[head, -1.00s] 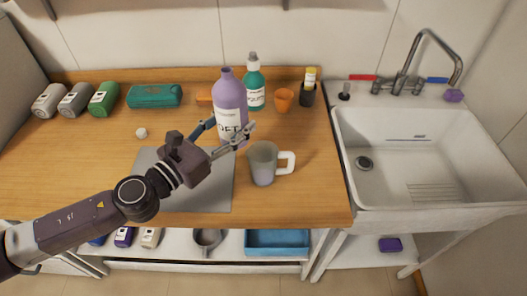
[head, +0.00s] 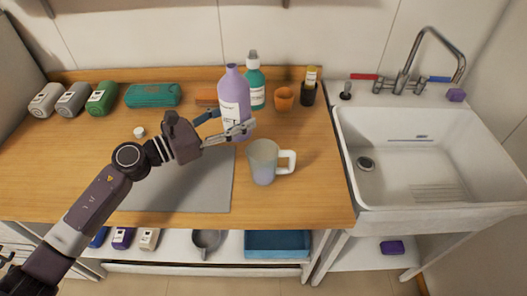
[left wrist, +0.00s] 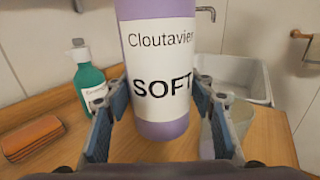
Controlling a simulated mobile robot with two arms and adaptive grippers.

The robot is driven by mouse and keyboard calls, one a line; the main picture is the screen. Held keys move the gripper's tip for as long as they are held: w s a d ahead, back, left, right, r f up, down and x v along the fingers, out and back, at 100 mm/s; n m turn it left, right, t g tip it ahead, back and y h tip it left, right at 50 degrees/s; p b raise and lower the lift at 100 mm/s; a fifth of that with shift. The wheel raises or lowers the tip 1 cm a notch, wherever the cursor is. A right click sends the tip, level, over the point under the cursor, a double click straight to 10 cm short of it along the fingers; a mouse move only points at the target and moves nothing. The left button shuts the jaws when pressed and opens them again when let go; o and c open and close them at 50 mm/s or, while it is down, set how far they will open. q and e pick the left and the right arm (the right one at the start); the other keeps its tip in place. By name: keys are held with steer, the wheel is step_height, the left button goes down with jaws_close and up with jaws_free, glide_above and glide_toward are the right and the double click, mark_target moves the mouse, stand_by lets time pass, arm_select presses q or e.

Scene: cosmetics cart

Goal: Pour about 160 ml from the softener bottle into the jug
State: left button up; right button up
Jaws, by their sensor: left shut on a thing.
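The softener bottle (head: 233,92) is light purple with a white label and stands upright. My left gripper (head: 234,124) is shut around its lower part. In the left wrist view the bottle (left wrist: 158,60) fills the middle, between the two blue-padded fingers, and its top is out of frame. I cannot tell whether its base touches the counter. The jug (head: 262,165) is a translucent grey mug shape with a white handle on its right. It stands upright on the counter, in front and to the right of the bottle. In the wrist view the jug (left wrist: 240,118) is partly hidden behind the right finger.
A green bottle (head: 255,88) stands close behind the softener. An orange cup (head: 283,98) and a dark holder (head: 307,95) are to its right. A grey mat (head: 195,190) lies below my arm. The sink (head: 430,150) is at right. The counter's front right is clear.

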arm_select(q)
steer(key=shift+w+a+f+b, duration=0.15)
steer(key=shift+w+f+b, duration=0.05)
steer(key=shift+f, duration=0.35)
steer(key=shift+w+a+f+b, duration=0.1)
steer(key=shift+w+f+b, duration=0.1)
steer(key=shift+f, duration=0.35)
steer(key=shift+s, duration=0.1)
